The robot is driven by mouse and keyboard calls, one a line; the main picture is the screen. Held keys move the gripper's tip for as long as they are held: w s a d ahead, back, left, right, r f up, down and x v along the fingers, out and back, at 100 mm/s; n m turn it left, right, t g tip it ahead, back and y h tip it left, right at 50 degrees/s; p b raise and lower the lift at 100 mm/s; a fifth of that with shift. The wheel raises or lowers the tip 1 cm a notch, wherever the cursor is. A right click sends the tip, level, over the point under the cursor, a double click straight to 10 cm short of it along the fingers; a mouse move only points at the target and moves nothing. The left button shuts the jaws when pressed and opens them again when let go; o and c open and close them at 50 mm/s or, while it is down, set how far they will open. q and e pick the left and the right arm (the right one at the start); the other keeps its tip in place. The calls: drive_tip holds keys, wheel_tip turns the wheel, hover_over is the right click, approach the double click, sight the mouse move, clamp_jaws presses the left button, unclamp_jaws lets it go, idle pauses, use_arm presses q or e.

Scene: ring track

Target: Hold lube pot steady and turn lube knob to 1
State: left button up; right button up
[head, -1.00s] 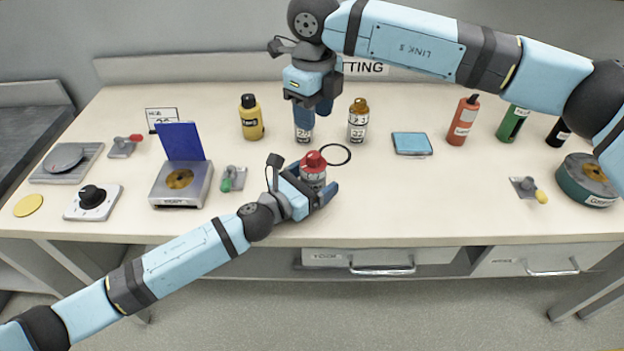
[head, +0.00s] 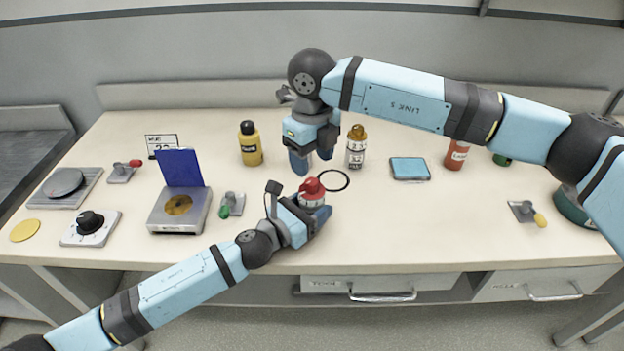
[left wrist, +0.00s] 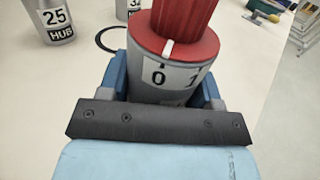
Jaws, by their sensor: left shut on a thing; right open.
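The lube pot (head: 312,200) stands upright near the front middle of the table. It is a grey pot with a red lube knob (head: 311,186) on top. My left gripper (head: 310,211) is shut on the pot's body, one finger on each side. In the left wrist view, the white mark on the knob (left wrist: 185,22) points close to the 0 on the pot's label (left wrist: 160,77); a 1 shows to its right, partly hidden. My right gripper (head: 312,163) is open and empty, fingers down, just behind and above the knob, apart from it.
A black ring (head: 340,173) lies beside the lube pot. A bottle with an amber top (head: 356,150) and a yellow bottle (head: 250,145) stand further back. The front right is mostly clear.

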sight(312, 181)
wheel_tip(312, 181, down, 6)
idle(0.4)
drive_tip(key=c, duration=0.9)
drive_tip(key=shift+c, duration=0.2)
drive_tip(key=shift+n, duration=0.4)
drive_tip(key=n, duration=0.3)
drive_tip(key=shift+n, duration=1.9)
